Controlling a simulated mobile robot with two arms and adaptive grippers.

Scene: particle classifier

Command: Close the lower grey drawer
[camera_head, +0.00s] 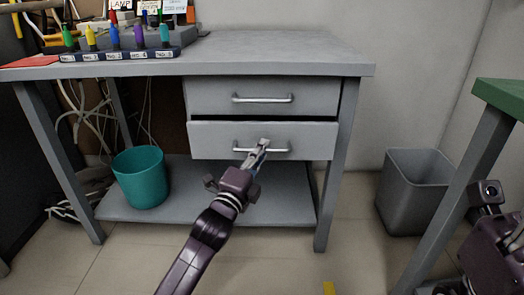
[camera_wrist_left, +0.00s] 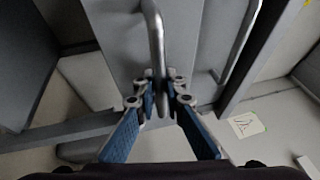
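The lower grey drawer (camera_head: 215,140) sits under the upper grey drawer (camera_head: 210,95) in the workbench. It stands partly out, with a dark gap above its front. Its silver bar handle (camera_head: 279,150) also shows in the left wrist view (camera_wrist_left: 154,28). My left gripper (camera_head: 263,145) is at the handle, near the middle of the bar. In the left wrist view, its fingers (camera_wrist_left: 162,84) lie close on both sides of the bar and look shut on it. My right arm (camera_head: 490,245) shows at the lower right edge; its fingertips cannot be made out.
A teal bin (camera_head: 140,178) stands on the bench's lower shelf (camera_head: 270,207) at left. A grey waste bin (camera_head: 412,190) is on the floor right of the bench. A green-topped table (camera_head: 503,95) is at far right. The floor before the drawers is mostly clear.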

